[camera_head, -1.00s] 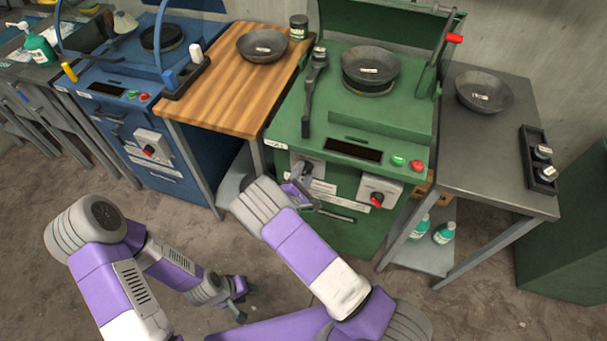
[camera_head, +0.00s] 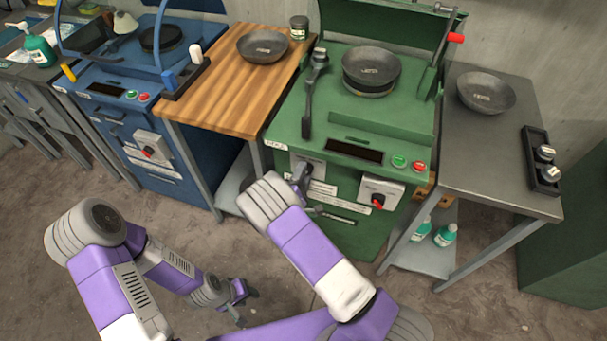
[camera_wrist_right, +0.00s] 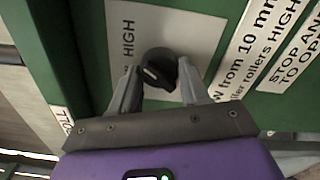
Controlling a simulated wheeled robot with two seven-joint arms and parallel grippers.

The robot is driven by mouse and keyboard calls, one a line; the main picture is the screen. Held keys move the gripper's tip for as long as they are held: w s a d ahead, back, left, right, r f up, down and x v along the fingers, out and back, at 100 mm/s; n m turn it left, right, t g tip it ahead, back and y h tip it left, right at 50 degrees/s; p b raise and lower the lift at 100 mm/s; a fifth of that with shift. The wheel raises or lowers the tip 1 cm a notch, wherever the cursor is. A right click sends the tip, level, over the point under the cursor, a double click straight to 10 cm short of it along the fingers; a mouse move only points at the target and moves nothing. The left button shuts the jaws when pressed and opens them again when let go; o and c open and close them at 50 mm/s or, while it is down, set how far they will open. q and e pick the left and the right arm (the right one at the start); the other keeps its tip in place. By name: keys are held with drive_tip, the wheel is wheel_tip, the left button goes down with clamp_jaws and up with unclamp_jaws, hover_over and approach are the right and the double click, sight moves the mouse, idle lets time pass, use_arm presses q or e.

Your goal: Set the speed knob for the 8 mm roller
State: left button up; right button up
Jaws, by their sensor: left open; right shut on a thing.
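The speed knob (camera_wrist_right: 158,68) is black with a white mark and sits on a pale plate (camera_wrist_right: 200,22) lettered HIGH at its left. The plate is on the front of the green machine (camera_head: 345,222). My right gripper (camera_wrist_right: 158,88) is shut on the knob, one finger on each side of it. In the head view the right gripper (camera_head: 303,178) is at the machine's front and hides most of the knob. My left gripper (camera_head: 240,300) is open and empty, low over the floor at lower left, away from the machines.
A label (camera_wrist_right: 262,45) beside the knob names 10 mm and HIGH for smaller rollers. A red switch (camera_head: 377,201) is further right on the green machine. The blue machine (camera_head: 115,100), a wooden table (camera_head: 225,85) and a grey table (camera_head: 480,150) stand alongside.

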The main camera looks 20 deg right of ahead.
drive_tip(key=o, duration=1.1)
drive_tip(key=shift+c, duration=0.2)
drive_tip(key=p+v, duration=0.1)
drive_tip(key=v, duration=0.6)
drive_tip(key=shift+s+a, duration=0.2)
drive_tip(key=shift+s, duration=0.05)
